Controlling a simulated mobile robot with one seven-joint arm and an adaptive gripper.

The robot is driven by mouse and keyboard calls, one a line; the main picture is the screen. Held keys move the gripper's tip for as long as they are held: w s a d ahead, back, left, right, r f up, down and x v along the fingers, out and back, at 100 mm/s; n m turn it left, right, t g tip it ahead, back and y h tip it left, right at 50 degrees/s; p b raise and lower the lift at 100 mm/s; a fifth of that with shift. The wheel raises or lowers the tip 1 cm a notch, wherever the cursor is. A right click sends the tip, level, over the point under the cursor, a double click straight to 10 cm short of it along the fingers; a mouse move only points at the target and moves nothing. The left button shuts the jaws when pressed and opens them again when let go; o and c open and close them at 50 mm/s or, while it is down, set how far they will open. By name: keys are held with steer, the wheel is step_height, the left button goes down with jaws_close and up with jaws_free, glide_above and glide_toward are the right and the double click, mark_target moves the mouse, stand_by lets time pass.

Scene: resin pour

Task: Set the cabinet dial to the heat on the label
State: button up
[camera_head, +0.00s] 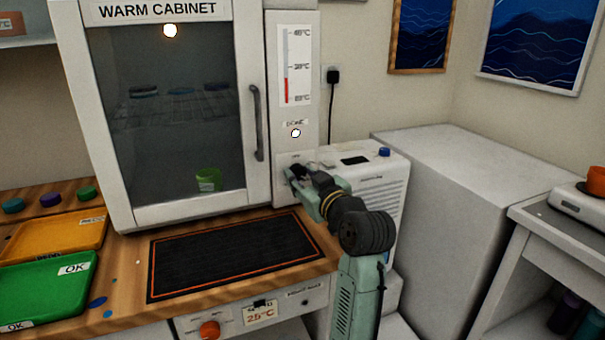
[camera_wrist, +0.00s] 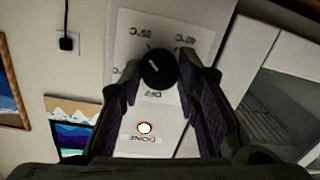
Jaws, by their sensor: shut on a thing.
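The cabinet dial is a round black knob (camera_wrist: 158,70) with a short pale mark, on a white panel of the warm cabinet (camera_head: 262,185). Upside-down markings around it in the wrist view look like 35°C, 40°C and OFF. Which marking the pale mark points to is unclear. My gripper (camera_head: 295,174) is at this panel, its two fingers (camera_wrist: 159,82) shut on either side of the knob. In the head view the gripper mostly hides the dial. A small label (camera_head: 261,314) on the bench front seems to read 25°C.
A thermometer strip (camera_head: 296,65) shows a short red column above a white DONE lamp (camera_head: 295,133). A green cup (camera_head: 207,180) stands behind the cabinet's closed glass door. A black mat (camera_head: 230,255), green tray (camera_head: 45,290) and white machine (camera_head: 378,175) are nearby.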

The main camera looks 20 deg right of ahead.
steer(key=shift+m, duration=0.6)
steer(key=o, duration=1.2)
steer(key=shift+c, duration=0.2)
steer(key=s+d, duration=0.1)
steer(key=s, duration=1.1)
steer(key=shift+r, duration=0.25)
steer(key=shift+d, duration=0.1)
